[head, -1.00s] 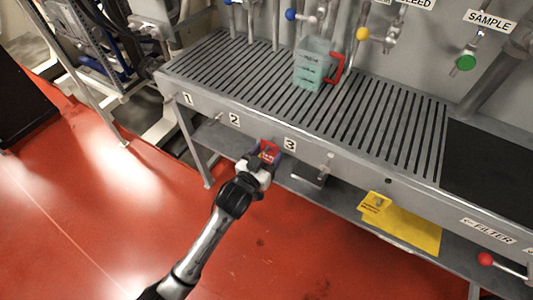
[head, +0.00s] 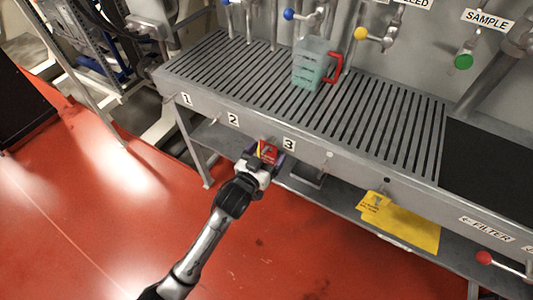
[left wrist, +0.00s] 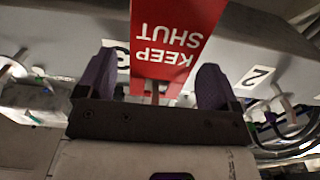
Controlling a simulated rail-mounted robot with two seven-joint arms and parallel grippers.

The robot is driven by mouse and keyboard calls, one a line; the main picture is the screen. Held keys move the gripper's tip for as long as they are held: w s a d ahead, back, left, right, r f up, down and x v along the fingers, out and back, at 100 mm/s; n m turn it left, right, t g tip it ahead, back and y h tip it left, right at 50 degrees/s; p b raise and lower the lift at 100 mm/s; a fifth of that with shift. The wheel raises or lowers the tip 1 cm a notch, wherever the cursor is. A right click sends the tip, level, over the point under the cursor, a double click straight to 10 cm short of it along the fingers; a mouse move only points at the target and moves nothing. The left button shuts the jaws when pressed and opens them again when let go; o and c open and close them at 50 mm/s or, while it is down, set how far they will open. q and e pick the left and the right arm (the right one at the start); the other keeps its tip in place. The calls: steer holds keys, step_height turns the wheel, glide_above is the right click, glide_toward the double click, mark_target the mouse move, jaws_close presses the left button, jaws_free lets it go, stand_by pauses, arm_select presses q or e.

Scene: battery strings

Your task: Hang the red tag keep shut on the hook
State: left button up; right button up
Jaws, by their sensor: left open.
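The red tag (head: 269,152) is at the front rail of the grated bench, just left of the number 3 label. In the left wrist view the red tag (left wrist: 178,38) shows upside-down white "KEEP SHUT" lettering. My left gripper (head: 266,158) is at the tag. Its two purple fingers (left wrist: 155,88) stand apart on either side of the tag's lettered end, with gaps visible. A small pale peg-like part shows between the fingers below the tag. The tag's fixing to a hook is hidden, so I cannot tell whether it hangs there. My right gripper is out of view.
The grated bench (head: 400,135) carries a clear jug (head: 311,68) with a red handle. A yellow tag (head: 375,203) hangs at the front rail, above a yellow sheet (head: 412,230) on the lower shelf (head: 205,137). Valves line the back wall. The red floor in front is clear.

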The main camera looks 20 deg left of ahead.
arm_select(q)
steer(key=shift+s+a+r+p, duration=0.15)
steer(key=shift+s+p, duration=0.2)
steer(key=shift+s, duration=0.25)
steer(key=s+a+p, duration=0.2)
steer(key=s+p, duration=0.2)
steer(key=s, duration=0.8)
steer(key=shift+s, duration=0.2)
